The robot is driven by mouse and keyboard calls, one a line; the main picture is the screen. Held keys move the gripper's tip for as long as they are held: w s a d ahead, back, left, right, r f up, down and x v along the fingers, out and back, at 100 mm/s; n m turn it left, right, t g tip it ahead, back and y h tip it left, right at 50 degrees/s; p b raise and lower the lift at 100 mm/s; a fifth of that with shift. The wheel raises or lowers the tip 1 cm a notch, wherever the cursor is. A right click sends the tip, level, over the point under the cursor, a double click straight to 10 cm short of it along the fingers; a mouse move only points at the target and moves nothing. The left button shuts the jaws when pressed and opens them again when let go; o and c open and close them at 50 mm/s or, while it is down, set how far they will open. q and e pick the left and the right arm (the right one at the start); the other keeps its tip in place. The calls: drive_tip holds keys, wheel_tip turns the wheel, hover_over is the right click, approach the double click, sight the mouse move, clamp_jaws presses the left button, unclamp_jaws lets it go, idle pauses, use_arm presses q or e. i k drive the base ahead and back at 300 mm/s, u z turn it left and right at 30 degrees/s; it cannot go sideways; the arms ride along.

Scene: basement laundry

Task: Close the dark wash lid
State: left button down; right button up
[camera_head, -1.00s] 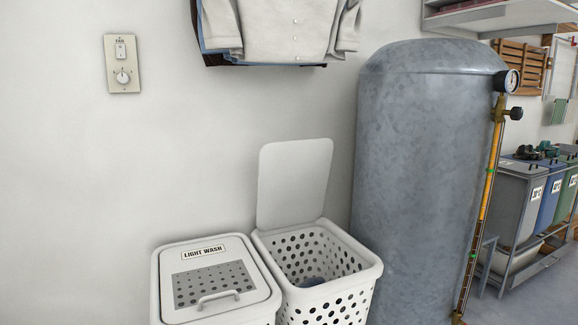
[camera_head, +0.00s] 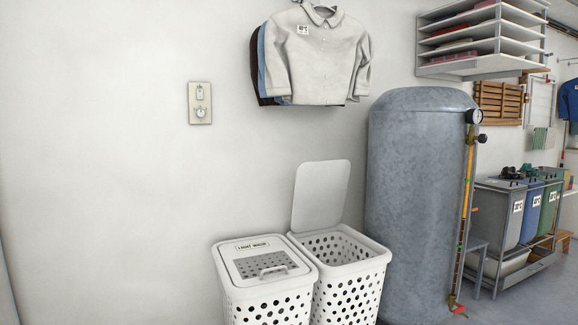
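Two white perforated laundry hampers stand side by side against the wall in the head view. The left hamper (camera_head: 262,300) has its lid shut, with a label reading LIGHT WASH and a handle on top. The right hamper (camera_head: 352,290) is open. Its plain white lid (camera_head: 321,196) stands up, leaning back near the wall. No label shows on this raised lid from here, so I cannot read whether it is the dark wash one. Neither of my grippers is in view.
A large grey tank (camera_head: 418,200) with a gauge and yellow pipe stands close to the right of the open hamper. Shirts (camera_head: 320,60) hang on the wall above. Sorting bins (camera_head: 505,215) stand at the far right.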

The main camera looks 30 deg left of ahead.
sight(320, 191)
drive_tip(key=u, duration=0.8)
drive_tip(key=i, duration=0.85)
drive_tip(key=u, duration=0.4)
drive_tip(key=i, duration=0.9)
drive_tip(key=z, duration=0.45)
